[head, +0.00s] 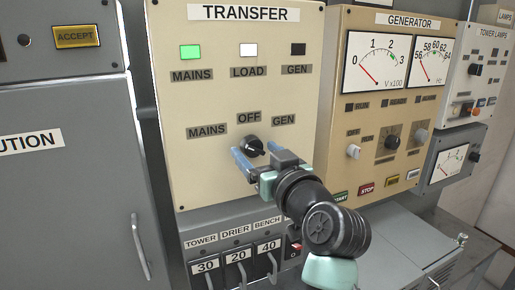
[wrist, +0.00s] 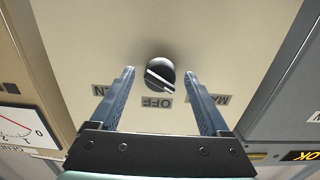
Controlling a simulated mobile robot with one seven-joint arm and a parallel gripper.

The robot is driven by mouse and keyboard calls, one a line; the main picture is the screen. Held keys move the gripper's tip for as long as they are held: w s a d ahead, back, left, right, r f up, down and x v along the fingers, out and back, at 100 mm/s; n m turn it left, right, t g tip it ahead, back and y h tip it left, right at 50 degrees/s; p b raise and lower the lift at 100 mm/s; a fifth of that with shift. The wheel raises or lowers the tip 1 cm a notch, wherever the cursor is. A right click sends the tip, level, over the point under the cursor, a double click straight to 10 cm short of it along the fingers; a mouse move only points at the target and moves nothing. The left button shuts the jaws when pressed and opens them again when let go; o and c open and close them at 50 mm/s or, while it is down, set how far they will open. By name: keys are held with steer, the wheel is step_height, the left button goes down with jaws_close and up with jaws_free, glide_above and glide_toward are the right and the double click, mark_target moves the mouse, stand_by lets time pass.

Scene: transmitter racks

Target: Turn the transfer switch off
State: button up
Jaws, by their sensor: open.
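The transfer switch is a round black knob (head: 252,145) with a pale line across it, low on the cream TRANSFER panel (head: 215,100). MAINS, OFF and GEN labels sit around it. In the wrist view the panel is upside down, and the knob (wrist: 160,75) has its line slanted, with one end toward the MAINS side rather than straight at OFF. My gripper (head: 257,156) is open at the knob. In the wrist view its blue fingers (wrist: 160,78) stand on either side of the knob, with gaps between. Contact with the panel cannot be told.
The green MAINS lamp (head: 190,51) and white LOAD lamp (head: 248,50) are lit; the GEN lamp (head: 298,49) is dark. Breaker levers (head: 238,260) are below. The GENERATOR panel (head: 385,110) with gauges and knobs is close on the right. A grey cabinet (head: 65,190) stands left.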

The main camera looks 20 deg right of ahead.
jaws_close()
stand_by(0.5)
steer(key=shift+m, duration=0.3)
steer(key=m+p, duration=0.2)
steer(key=m, duration=0.3)
steer(key=m+p, duration=0.2)
steer(key=m, duration=0.4)
steer(key=shift+a, duration=0.1)
stand_by(0.4)
jaws_free()
